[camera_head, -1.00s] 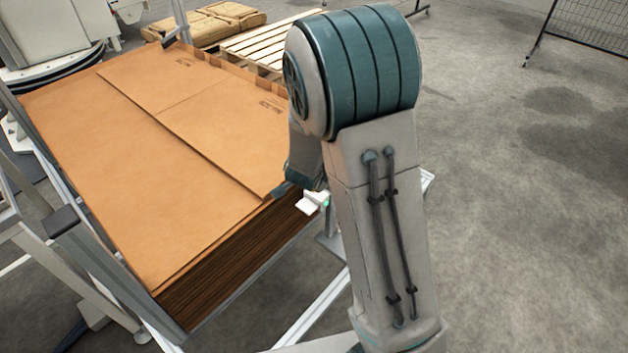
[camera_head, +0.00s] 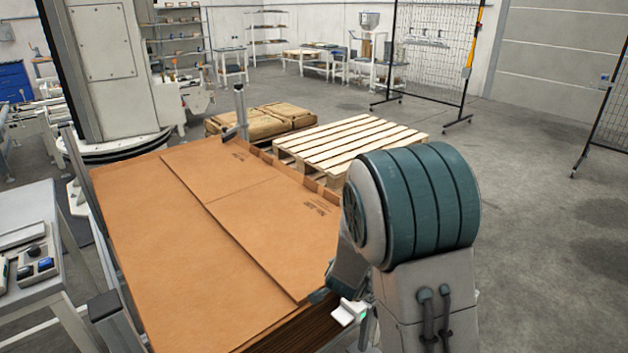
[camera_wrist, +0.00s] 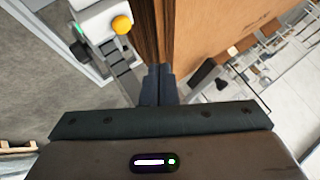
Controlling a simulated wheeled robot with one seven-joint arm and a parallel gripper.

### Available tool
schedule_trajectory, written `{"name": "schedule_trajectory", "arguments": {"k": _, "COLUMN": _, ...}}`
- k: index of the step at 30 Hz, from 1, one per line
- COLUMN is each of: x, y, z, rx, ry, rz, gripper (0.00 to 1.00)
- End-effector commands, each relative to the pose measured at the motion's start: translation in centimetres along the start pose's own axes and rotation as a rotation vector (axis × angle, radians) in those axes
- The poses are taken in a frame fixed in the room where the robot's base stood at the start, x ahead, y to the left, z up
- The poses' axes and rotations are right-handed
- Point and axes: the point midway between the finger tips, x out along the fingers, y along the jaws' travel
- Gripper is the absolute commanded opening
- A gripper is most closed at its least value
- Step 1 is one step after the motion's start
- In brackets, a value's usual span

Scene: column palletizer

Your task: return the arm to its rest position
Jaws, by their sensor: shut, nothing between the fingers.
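My gripper (camera_wrist: 159,85) shows in the wrist view with its two dark fingers together and nothing between them. Beyond the fingertips in that view are the layered dark edge and the tan face of the cardboard stack (camera_wrist: 215,35); I cannot tell whether they touch. In the head view, my bent grey and teal arm stands at the lower right, its elbow high and its forearm reaching down by the stack's near right corner. My fingers cannot be made out there.
The cardboard stack (camera_head: 170,255) lies close on the arm's left. An empty wooden pallet (camera_head: 350,142) and brown bundles (camera_head: 262,121) are behind it. A table with a button box (camera_head: 36,265) is at left. Mesh fences (camera_head: 425,50) stand further back. Floor at right is clear.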

Motion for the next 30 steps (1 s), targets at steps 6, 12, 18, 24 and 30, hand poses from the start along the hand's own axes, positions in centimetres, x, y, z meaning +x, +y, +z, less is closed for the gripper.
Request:
{"name": "schedule_trajectory", "arguments": {"k": 6, "x": -4.5, "y": -1.3, "z": 0.3, "rx": -0.117, "ry": -0.156, "rz": -0.052, "gripper": 0.0}}
{"name": "schedule_trajectory", "arguments": {"k": 12, "x": -11.5, "y": -0.7, "z": 0.9, "rx": -0.354, "ry": -0.342, "rz": -0.099, "gripper": 0.0}}
{"name": "schedule_trajectory", "arguments": {"k": 18, "x": -18.4, "y": 2.6, "z": 0.8, "rx": -0.625, "ry": -0.466, "rz": -0.092, "gripper": 0.0}}
{"name": "schedule_trajectory", "arguments": {"k": 24, "x": -24.1, "y": 7.5, "z": 0.0, "rx": -0.872, "ry": -0.538, "rz": -0.017, "gripper": 0.0}}
{"name": "schedule_trajectory", "arguments": {"k": 30, "x": -27.0, "y": 10.8, "z": -0.6, "rx": -0.999, "ry": -0.572, "rz": 0.058, "gripper": 0.0}}
